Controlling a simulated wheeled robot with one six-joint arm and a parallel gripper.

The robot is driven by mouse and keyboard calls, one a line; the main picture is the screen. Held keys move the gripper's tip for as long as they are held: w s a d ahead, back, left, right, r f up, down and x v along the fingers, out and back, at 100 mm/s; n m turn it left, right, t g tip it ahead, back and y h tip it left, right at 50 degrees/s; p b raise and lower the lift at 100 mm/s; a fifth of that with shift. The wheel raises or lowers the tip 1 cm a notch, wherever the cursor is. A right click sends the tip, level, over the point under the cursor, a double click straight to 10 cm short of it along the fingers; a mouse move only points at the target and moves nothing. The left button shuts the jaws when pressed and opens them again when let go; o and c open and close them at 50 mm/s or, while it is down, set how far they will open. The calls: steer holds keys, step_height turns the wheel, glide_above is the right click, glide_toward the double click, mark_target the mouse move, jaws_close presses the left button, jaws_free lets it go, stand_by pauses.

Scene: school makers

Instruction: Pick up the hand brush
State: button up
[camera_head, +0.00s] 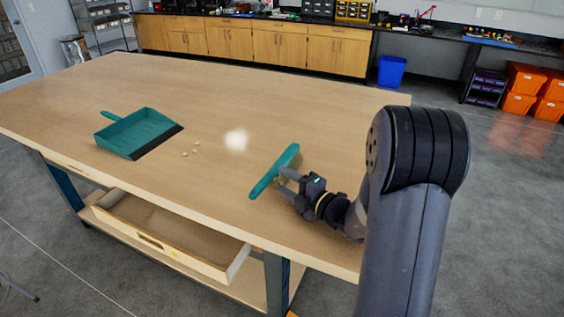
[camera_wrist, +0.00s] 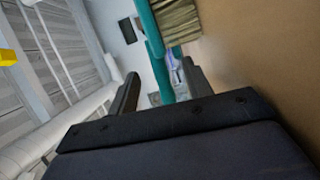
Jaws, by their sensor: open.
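My gripper (camera_head: 287,180) is open, right at the brush's near right side. In the wrist view the brush's teal body (camera_wrist: 153,40) and its tan bristles (camera_wrist: 178,20) show ahead of my gripper (camera_wrist: 160,85). The teal part appears in the gap between the two dark fingers. I cannot tell whether either finger touches it. Part of the brush is hidden behind the gripper in the head view.
The table between dustpan and brush is otherwise clear. An open wooden drawer (camera_head: 170,228) sits under the front edge.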

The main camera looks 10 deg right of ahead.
mark_target(277, 174)
steer(key=shift+x, duration=1.3)
steer(key=shift+c, duration=0.5)
jaws_close()
